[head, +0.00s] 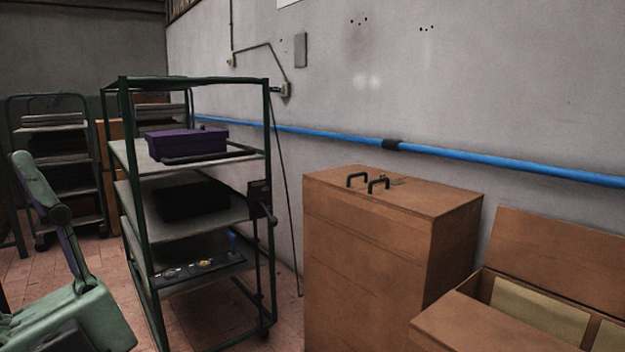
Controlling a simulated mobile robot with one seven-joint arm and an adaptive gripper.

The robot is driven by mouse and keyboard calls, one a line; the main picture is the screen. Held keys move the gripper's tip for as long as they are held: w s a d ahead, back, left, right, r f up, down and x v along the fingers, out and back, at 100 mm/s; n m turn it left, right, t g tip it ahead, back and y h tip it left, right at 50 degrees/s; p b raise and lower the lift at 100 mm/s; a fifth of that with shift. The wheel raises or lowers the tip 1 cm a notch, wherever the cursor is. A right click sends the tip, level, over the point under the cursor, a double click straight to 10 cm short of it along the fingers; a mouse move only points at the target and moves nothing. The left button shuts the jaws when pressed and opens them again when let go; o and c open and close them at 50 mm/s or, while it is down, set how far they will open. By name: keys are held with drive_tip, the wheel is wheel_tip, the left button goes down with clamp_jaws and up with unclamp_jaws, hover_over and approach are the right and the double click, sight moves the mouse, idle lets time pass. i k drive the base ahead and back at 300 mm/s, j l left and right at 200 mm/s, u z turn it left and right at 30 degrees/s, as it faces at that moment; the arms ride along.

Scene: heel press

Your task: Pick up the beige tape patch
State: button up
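I cannot clearly make out the beige tape patch in the head view. A small tan mark (398,181) shows on top of the tall brown box (360,262), just behind and right of two black handles (367,182). It is too small to tell whether it is tape. My gripper is not in view.
An open brown box (562,252) with pale inner panels stands at the lower right. A green-framed shelf cart (122,165) stands left of the tall box, with a purple box (187,141) on it. A blue pipe (480,163) runs along the wall. Pale green equipment (80,318) fills the lower left.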

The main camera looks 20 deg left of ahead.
sight(393, 181)
drive_tip(key=u, duration=0.2)
drive_tip(key=i+j+z, duration=0.1)
drive_tip(key=z, duration=0.45)
drive_tip(key=i+j+z, duration=0.2)
drive_tip(key=j, duration=0.2)
drive_tip(key=j+z, duration=0.15)
drive_tip(key=j, duration=0.2)
drive_tip(key=i+j+z, duration=0.2)
drive_tip(key=j, duration=0.2)
drive_tip(key=i+j, duration=0.1)
drive_tip(key=j, duration=0.65)
drive_tip(key=i+j+z, duration=0.1)
drive_tip(key=j, duration=0.65)
drive_tip(key=i+j, duration=0.1)
drive_tip(key=j, duration=0.65)
drive_tip(key=i+j, duration=0.3)
drive_tip(key=i, duration=0.15)
drive_tip(key=i+j, duration=0.3)
drive_tip(key=i, duration=0.15)
